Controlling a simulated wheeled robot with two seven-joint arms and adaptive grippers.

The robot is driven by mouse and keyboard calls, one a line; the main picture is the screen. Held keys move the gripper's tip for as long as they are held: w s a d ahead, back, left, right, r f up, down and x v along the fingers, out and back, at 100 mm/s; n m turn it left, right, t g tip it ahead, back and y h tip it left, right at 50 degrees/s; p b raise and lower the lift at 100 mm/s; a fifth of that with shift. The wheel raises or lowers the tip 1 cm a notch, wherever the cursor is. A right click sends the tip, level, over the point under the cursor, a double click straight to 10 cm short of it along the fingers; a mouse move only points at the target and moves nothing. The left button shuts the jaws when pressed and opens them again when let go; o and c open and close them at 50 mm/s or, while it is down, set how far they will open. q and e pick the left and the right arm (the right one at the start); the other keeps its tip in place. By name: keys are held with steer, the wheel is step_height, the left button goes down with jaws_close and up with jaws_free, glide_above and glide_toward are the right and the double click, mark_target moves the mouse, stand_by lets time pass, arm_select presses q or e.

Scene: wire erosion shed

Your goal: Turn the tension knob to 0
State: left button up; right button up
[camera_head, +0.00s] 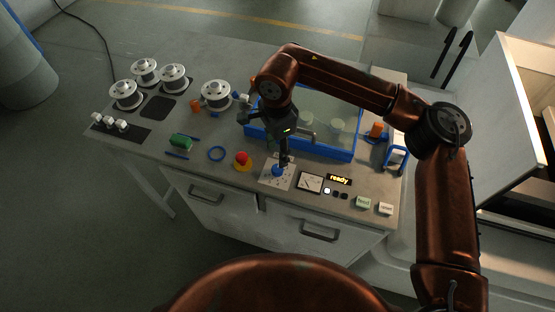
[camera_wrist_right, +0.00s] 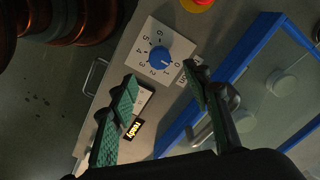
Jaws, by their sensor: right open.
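The tension knob (camera_head: 278,171) is a round blue knob on a pale square plate near the front edge of the bench. In the right wrist view the knob (camera_wrist_right: 160,57) has a dial numbered from 0 upward around it; I cannot tell which number it points to. My right gripper (camera_head: 284,158) hangs above the knob in the head view and partly covers its plate. In the right wrist view my right gripper (camera_wrist_right: 162,82) is open, its green-padded fingers apart and nothing between them; the knob lies beyond the fingertips. My left gripper is out of view.
A red stop button (camera_head: 242,158) stands left of the knob. A gauge (camera_head: 310,182) and a display reading "ready" (camera_head: 339,180) are to its right. The blue-framed clear-covered tank (camera_head: 330,148) is behind. White spools (camera_head: 216,94) stand at the back left.

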step_height(320, 180, up, 3)
steer(key=shift+r, duration=0.2)
stand_by(0.5)
